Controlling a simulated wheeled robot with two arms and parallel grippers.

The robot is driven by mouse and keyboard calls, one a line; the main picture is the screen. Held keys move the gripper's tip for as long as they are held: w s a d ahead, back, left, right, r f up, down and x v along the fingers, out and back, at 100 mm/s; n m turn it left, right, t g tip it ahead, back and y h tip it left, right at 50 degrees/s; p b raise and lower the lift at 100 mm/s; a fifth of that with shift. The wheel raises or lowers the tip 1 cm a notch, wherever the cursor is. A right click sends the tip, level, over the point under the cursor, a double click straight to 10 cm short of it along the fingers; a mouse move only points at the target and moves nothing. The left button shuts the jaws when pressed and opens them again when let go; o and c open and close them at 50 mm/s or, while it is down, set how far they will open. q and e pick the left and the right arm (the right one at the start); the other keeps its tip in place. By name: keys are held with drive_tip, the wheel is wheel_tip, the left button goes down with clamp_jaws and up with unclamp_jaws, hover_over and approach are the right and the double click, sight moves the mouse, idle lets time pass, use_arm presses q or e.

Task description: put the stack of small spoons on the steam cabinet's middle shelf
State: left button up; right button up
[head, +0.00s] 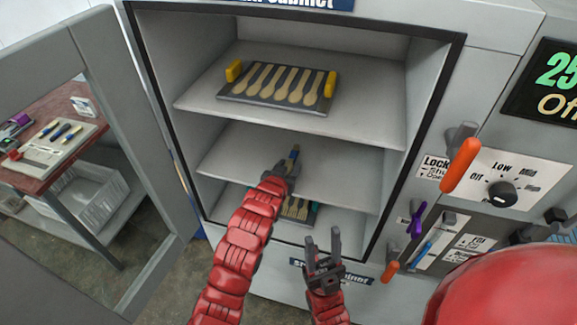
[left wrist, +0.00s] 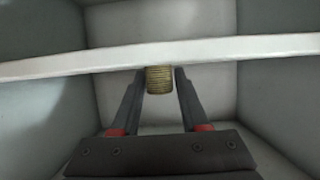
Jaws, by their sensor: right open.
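The steam cabinet stands open in front of me, and its middle shelf (head: 235,155) shows bare around my left gripper. My left gripper (head: 288,165) is at this shelf, with its fingers around a small stack of spoons (head: 293,153) that has a blue band. In the left wrist view the stack's ridged, yellowish end (left wrist: 159,80) sits between the two fingertips, near a white shelf edge (left wrist: 215,49). I cannot tell whether the stack touches the shelf. My right gripper (head: 322,245) is open and empty in front of the cabinet's lower front.
A dark tray of spoons with yellow grips (head: 236,92) lies on the top shelf. Another spoon tray (head: 297,210) is on the bottom shelf, partly hidden. The open door (head: 120,90) stands left, a red-topped bench (head: 40,180) beyond it. Orange handles and a knob (head: 502,194) are right.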

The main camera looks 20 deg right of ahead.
use_arm(q)
drive_tip(key=shift+o, duration=1)
drive_tip(key=shift+r, duration=0.2)
drive_tip(key=shift+s+a, duration=0.25)
drive_tip(key=shift+s, duration=0.2)
drive_tip(key=b+v, duration=0.3)
drive_tip(key=v, duration=0.8)
drive_tip(key=shift+r+b, duration=0.15)
drive_tip(key=shift+b, duration=0.2)
